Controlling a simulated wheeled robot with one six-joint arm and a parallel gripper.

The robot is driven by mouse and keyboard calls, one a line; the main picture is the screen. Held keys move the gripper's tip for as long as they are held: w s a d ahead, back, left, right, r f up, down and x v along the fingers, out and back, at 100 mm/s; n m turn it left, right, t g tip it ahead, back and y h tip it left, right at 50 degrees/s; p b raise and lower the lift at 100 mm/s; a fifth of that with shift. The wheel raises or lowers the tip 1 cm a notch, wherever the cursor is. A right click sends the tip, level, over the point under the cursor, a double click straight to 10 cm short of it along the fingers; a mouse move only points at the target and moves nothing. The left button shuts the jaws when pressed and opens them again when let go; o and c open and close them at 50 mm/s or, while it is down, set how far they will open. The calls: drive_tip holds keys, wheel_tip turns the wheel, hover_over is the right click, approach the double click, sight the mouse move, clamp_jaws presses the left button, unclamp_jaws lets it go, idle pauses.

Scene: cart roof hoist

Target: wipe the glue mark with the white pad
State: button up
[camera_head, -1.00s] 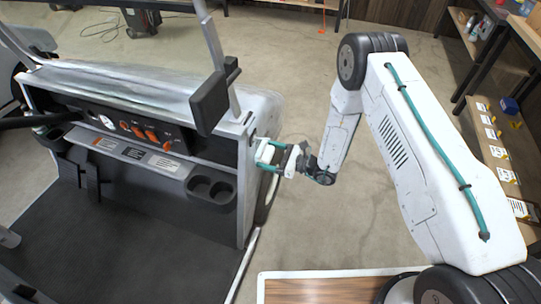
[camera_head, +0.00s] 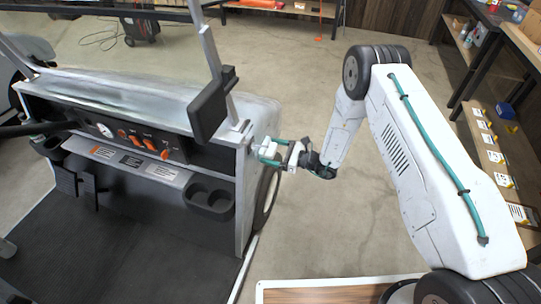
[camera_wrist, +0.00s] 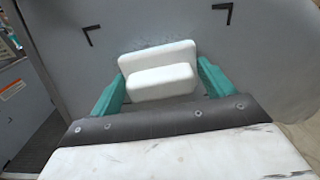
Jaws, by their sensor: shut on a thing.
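The white pad (camera_wrist: 158,62) is a pale block with a raised grip, held between the teal fingers of my gripper (camera_wrist: 163,82) in the wrist view. Its far face is against or very close to a grey panel (camera_wrist: 62,75) of the cart; I cannot tell if it touches. Black corner marks show on the panel to the upper left and upper right of the pad. No glue mark is visible; the pad may cover it. In the head view my gripper (camera_head: 268,151) is at the right end of the cart's dash (camera_head: 125,140).
A grey post with a black block (camera_head: 209,105) rises beside my gripper. A cart wheel (camera_head: 267,195) is just below it. Open floor (camera_head: 310,220) lies to the right of the cart. A shelf with labelled bins (camera_head: 490,150) stands at the far right.

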sight(257, 160)
drive_tip(key=w+d, duration=0.2)
drive_tip(key=w, duration=0.4)
idle(0.5)
drive_tip(key=shift+s, duration=0.1)
drive_tip(key=shift+s+a, duration=0.35)
drive_tip(key=shift+s, duration=0.5)
drive_tip(key=shift+s+a, duration=0.3)
drive_tip(key=shift+s, duration=0.5)
drive_tip(key=shift+s+a, duration=0.2)
drive_tip(key=shift+s, duration=0.5)
drive_tip(key=shift+s+a, duration=0.2)
drive_tip(key=shift+s, duration=0.55)
drive_tip(key=shift+s+a, duration=0.2)
drive_tip(key=shift+s, duration=0.5)
drive_tip(key=shift+s+a, duration=0.3)
drive_tip(key=shift+s, duration=0.3)
drive_tip(key=shift+s+a, duration=0.25)
drive_tip(key=shift+s, duration=0.35)
drive_tip(key=shift+s+a, duration=0.3)
drive_tip(key=shift+s, duration=0.3)
drive_tip(key=v, duration=0.6)
drive_tip(key=shift+d, duration=0.15)
